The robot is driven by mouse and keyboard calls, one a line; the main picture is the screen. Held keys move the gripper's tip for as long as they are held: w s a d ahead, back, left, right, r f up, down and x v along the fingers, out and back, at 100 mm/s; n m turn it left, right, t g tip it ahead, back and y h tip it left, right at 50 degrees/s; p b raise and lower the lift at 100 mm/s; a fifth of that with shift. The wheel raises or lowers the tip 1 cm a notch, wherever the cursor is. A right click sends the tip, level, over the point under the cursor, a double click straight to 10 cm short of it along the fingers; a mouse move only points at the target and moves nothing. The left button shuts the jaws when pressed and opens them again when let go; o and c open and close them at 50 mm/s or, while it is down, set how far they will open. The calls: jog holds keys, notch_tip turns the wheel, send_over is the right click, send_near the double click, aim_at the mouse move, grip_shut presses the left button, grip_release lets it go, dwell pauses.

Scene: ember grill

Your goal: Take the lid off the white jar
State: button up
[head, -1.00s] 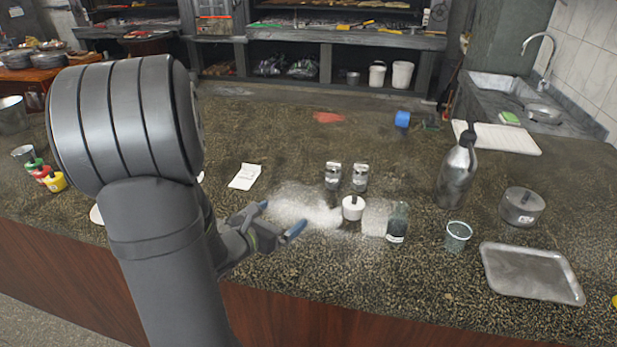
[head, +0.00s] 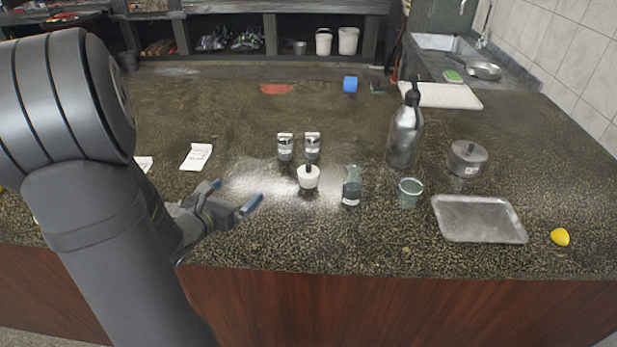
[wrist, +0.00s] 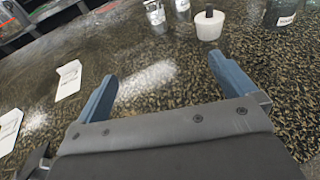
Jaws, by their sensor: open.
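The white jar (head: 308,181) stands upright on the speckled counter, right of my gripper. A dark knob (head: 308,168) sticks up from its top; I cannot make out the seam between lid and jar. In the wrist view the white jar (wrist: 209,28) is at the top, beyond my right finger, with its dark knob (wrist: 209,10) showing. My gripper (head: 235,195) is open and empty, with blue fingertips apart, left of the jar and not touching it. In the wrist view my gripper (wrist: 168,82) has only bare counter between its fingers.
Two metal-topped shakers (head: 298,146) stand just behind the jar. A dark glass bottle (head: 352,188) stands close to its right, then a glass cup (head: 410,192), a metal tray (head: 480,220) and a tall steel bottle (head: 405,130). Paper slips (head: 196,156) lie at left. Counter before the jar is clear.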

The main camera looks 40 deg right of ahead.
dwell(0.3)
jog(key=c, duration=1.3)
